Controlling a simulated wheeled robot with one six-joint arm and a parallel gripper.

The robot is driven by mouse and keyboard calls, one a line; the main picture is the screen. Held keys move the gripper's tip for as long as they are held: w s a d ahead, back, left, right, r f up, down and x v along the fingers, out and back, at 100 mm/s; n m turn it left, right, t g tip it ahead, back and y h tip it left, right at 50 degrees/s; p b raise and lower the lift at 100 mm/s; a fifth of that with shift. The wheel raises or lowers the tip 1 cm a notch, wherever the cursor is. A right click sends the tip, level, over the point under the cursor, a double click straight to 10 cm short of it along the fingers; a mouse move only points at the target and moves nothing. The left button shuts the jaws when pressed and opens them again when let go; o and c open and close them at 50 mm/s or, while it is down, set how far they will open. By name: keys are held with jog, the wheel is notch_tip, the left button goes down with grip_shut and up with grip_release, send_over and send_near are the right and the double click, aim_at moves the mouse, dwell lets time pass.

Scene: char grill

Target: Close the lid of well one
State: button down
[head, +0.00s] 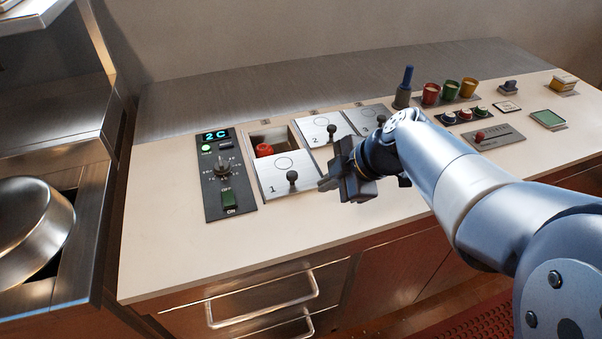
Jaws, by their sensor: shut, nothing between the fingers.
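The lid of well one (277,187) is a metal plate marked 1 with a dark knob (292,177). It lies slid toward the front, so the back part of well one (263,138) is open. A red item (264,150) shows inside that opening. My gripper (326,184) is shut and empty, just to the right of the lid's knob. From this view I cannot tell whether it touches the lid. Lid two (317,128) sits to the back right with its own knob. A third lid (370,117) is partly hidden by my arm.
A control panel (225,175) reading 2C stands left of the wells. The counter's front left (170,255) is clear. A metal pan (35,220) sits far left.

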send_near(290, 187)
jog(key=s+f, duration=0.3)
jog(key=shift+a, duration=0.35)
jog(key=w+p, duration=0.1)
jog(key=w+a, duration=0.1)
jog(key=shift+w+f+p, duration=0.15)
jog(key=shift+w+p, duration=0.2)
jog(key=shift+p, duration=0.05)
jog(key=shift+w+a, duration=0.15)
jog(key=shift+w, duration=0.55)
jog(key=shift+w+f, duration=0.1)
jog(key=shift+w, duration=0.05)
